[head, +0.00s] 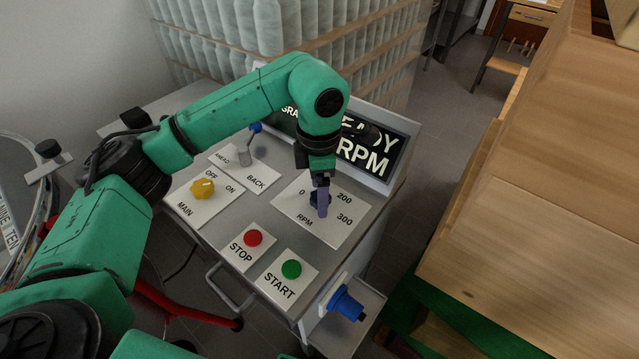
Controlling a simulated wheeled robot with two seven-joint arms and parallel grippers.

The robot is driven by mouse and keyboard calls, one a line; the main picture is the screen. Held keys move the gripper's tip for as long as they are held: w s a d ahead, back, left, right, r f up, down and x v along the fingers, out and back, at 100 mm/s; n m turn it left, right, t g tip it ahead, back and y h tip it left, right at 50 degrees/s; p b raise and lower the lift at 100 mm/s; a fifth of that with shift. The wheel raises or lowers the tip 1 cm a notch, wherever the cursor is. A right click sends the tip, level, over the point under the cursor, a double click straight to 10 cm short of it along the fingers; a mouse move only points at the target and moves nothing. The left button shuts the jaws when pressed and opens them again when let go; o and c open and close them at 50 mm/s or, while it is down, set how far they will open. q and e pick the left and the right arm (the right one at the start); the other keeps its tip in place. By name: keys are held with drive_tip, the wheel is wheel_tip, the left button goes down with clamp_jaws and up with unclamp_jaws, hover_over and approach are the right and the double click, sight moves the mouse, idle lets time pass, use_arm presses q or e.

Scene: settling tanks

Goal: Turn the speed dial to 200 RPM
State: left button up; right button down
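The speed dial (314,199) is a small dark blue knob on a white RPM plate (332,226) on the grey control panel. The plate is marked 0, 200 and 300; other marks are hidden or unclear. My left gripper (321,203) points down at the dial from above, with a purple-grey finger in front of the knob. The fingers overlap, so whether they grip the dial or only stand beside it is unclear. The dial's pointer is hidden. The display (365,155) behind the plate is partly covered by my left arm; "RPM" is readable. My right gripper is not in view.
The panel also carries a yellow main knob (202,188), a grey lever with a blue tip (245,152), a red stop button (253,238) and a green start button (291,269). A blue plug (346,304) sticks out at the front. A wooden surface (540,200) stands right.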

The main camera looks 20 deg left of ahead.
use_arm(q)
wheel_tip(320, 180, up, 8)
drive_tip(key=shift+f, duration=0.15)
wheel_tip(320, 180, up, 7)
drive_tip(key=p, duration=0.1)
